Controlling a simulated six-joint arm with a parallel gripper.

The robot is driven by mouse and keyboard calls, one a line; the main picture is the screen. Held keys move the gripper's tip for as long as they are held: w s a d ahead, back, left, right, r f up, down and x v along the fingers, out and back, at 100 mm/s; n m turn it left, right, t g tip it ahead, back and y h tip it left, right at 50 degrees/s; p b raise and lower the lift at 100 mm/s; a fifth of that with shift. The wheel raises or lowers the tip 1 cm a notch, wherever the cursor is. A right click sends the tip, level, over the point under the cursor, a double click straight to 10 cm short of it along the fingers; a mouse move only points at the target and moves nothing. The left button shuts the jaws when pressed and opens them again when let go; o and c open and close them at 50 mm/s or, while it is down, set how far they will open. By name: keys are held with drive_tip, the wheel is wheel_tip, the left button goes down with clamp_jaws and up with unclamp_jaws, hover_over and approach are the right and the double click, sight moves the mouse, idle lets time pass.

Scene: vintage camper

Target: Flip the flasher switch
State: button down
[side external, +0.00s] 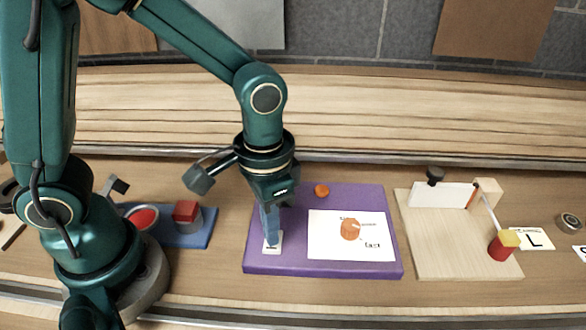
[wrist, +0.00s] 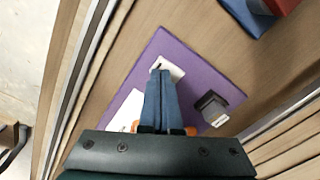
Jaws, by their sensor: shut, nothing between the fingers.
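A purple board (side external: 258,262) lies on the bench; it also shows in the wrist view (wrist: 195,58). A small white plate (side external: 275,249) sits near its front left corner, and it shows in the wrist view (wrist: 172,70). I take this plate to be the switch; its lever is hidden by my fingers. My gripper (side external: 271,238) points down, shut and empty, with its blue fingertips over the plate. In the wrist view the fingertips (wrist: 160,74) overlap the plate. I cannot tell whether they touch it.
The board carries a white sheet (side external: 325,250) with an orange piece (side external: 350,229), an orange knob (side external: 321,190) and a grey block (wrist: 212,106). A blue mat with a red block (side external: 186,211) stands left. A wooden board (side external: 440,240) with a red-yellow piece (side external: 503,246) is right.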

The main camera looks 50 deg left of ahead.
drive_tip(key=shift+f, duration=0.85)
idle(0.4)
drive_tip(key=shift+r, duration=3.5)
